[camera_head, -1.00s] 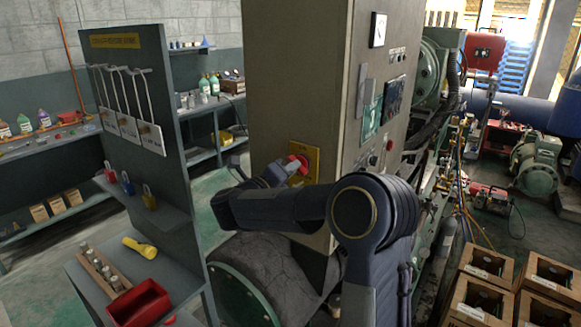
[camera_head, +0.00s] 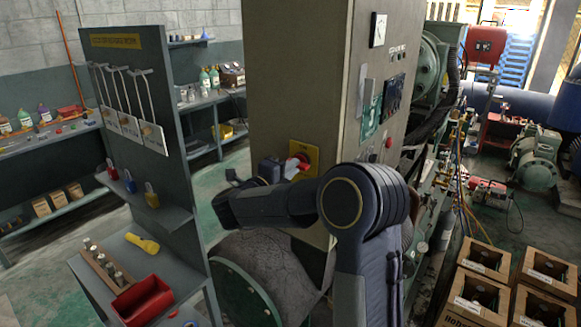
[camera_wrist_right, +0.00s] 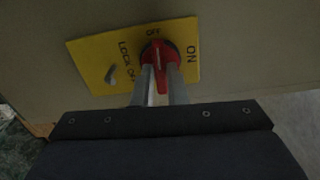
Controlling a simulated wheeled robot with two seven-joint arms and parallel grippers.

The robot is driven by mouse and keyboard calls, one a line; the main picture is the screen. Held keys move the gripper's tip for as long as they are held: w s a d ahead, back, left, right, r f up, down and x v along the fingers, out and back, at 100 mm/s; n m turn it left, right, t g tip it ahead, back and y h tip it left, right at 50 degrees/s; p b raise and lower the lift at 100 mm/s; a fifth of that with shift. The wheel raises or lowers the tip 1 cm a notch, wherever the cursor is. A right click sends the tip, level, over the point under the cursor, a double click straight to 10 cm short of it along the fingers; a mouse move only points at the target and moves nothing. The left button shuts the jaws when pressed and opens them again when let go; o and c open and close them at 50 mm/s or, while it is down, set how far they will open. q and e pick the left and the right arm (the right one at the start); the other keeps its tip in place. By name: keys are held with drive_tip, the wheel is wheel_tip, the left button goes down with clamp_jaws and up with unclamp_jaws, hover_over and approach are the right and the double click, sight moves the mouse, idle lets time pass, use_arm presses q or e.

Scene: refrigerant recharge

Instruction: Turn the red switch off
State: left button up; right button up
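The red switch (camera_head: 299,161) sits on a yellow plate (camera_head: 304,152) low on the grey cabinet's front face. In the right wrist view the red switch (camera_wrist_right: 160,54) shows close up on the yellow plate (camera_wrist_right: 92,62), marked OFF at the top, ON at the right and LOCK OFF at the left. Its pale line stands nearly upright, toward OFF. My right gripper (camera_wrist_right: 161,80) has its two fingers on either side of the red handle, close against it. In the head view my right gripper (camera_head: 285,170) is at the plate. My left gripper is not in view.
The tall grey cabinet (camera_head: 295,80) stands just ahead. To the left, a tool stand holds padlocks, a yellow flashlight (camera_head: 142,243) and a red bin (camera_head: 142,300). A rounded tank (camera_head: 260,275) lies below. Wooden crates (camera_head: 470,300) stand at lower right.

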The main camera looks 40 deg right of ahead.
drive_tip(key=o, duration=0.4)
drive_tip(key=shift+c, duration=0.2)
drive_tip(key=shift+a, duration=0.1)
drive_tip(key=b+v, duration=0.3)
drive_tip(key=v, duration=0.6)
idle(0.3)
